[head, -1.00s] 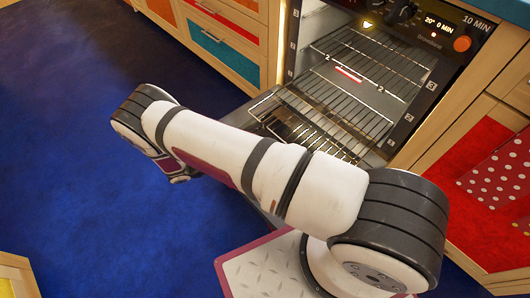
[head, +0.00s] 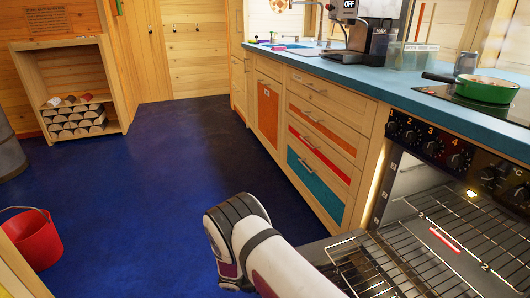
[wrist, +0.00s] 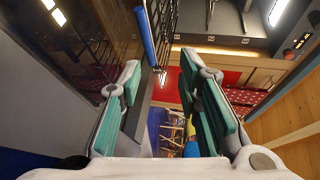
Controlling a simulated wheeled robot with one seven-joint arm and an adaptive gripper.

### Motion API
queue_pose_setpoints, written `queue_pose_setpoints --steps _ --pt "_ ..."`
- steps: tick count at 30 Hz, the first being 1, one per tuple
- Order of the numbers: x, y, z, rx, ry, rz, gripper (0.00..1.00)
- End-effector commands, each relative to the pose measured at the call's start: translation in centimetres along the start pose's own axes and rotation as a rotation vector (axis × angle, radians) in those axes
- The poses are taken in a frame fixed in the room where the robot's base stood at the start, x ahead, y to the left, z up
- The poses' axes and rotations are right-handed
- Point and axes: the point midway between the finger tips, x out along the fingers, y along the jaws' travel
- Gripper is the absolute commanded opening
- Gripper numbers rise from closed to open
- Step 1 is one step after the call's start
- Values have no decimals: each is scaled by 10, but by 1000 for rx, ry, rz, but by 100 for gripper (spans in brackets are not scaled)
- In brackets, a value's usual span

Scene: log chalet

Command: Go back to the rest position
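My gripper (wrist: 160,78) shows in the wrist view with its two green-padded fingers spread apart and nothing visible held between them. In the head view my gripper is out of sight; only part of my white arm shows at the bottom middle, in front of the open oven (head: 395,180). A wire rack (head: 400,268) sticks out of the oven over its lowered door. In the wrist view dark rack bars (wrist: 187,22) and a blue bar (wrist: 145,36) lie above the fingertips; I cannot tell what the blue bar belongs to.
Wooden drawers (head: 325,130) with a blue counter (head: 350,75) run along the right. A green pan (head: 487,90) sits on the hob. A red bucket (head: 33,240) stands at the left, near a firewood shelf (head: 75,118). The blue floor (head: 140,200) between is clear.

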Motion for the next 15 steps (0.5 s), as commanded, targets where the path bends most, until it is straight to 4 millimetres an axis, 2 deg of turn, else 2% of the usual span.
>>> queue_pose_setpoints --steps 1,7,15 --pt "-6 -18 6 59 26 26 31" --pt "-24 -92 15 337 163 121 31" --pt "-34 -192 7 706 368 217 31"
